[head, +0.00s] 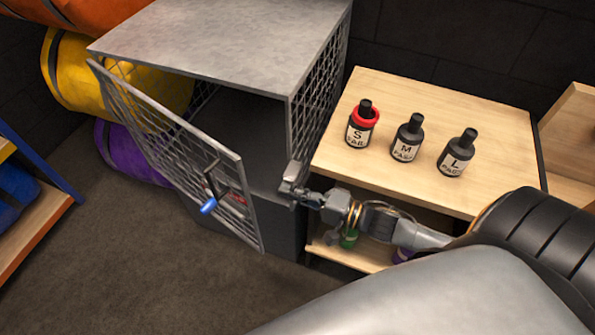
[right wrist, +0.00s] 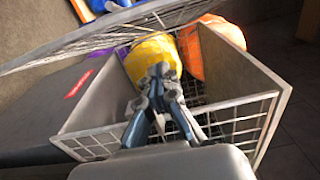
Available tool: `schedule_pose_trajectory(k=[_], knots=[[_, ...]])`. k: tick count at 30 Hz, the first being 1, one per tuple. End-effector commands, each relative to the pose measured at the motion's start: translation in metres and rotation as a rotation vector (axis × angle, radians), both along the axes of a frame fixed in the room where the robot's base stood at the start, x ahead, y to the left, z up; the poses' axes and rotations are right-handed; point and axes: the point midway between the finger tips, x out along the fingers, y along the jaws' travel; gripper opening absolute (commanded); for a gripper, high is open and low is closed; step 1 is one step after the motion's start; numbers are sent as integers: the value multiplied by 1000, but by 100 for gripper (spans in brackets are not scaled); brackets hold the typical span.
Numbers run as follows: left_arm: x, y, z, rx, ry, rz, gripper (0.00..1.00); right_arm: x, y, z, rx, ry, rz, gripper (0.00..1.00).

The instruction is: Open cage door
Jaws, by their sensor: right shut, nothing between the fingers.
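The grey cage (head: 225,45) stands at the upper middle of the head view, with mesh sides and a solid top. Its mesh door (head: 165,140) stands partly open, swung out toward the front left. My right gripper (head: 288,188) is shut and empty at the cage's right front edge, apart from the door handle. In the right wrist view its fingers (right wrist: 158,80) are closed in front of the cage opening, and the door (right wrist: 110,38) crosses the top. My left gripper is not in view.
A wooden shelf unit (head: 480,112) with several dark bottles on top stands right of the cage. Yellow (head: 75,75), purple and orange bags lie left of and behind the cage. A blue-framed shelf (head: 45,215) is at the far left. Floor in front of the door is clear.

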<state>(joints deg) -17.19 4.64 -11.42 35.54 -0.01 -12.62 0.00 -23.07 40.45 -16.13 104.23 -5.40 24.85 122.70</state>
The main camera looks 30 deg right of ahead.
Motion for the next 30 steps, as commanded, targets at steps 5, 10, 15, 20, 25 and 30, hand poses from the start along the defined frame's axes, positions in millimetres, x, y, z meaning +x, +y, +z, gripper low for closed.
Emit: schedule_pose_trajectory(k=[5,10,15,20,25,30], knots=[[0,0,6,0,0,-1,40,30,22,4,1,-6,0,0],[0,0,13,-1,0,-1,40,44,44,3,5,1,0,0],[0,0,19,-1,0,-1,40,34,63,2,1,1,-2,0],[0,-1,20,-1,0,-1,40,31,71,0,-1,0,-2,0],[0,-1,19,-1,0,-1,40,30,72,0,-2,0,-1,0],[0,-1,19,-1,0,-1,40,30,72,0,-2,0,-1,0]])
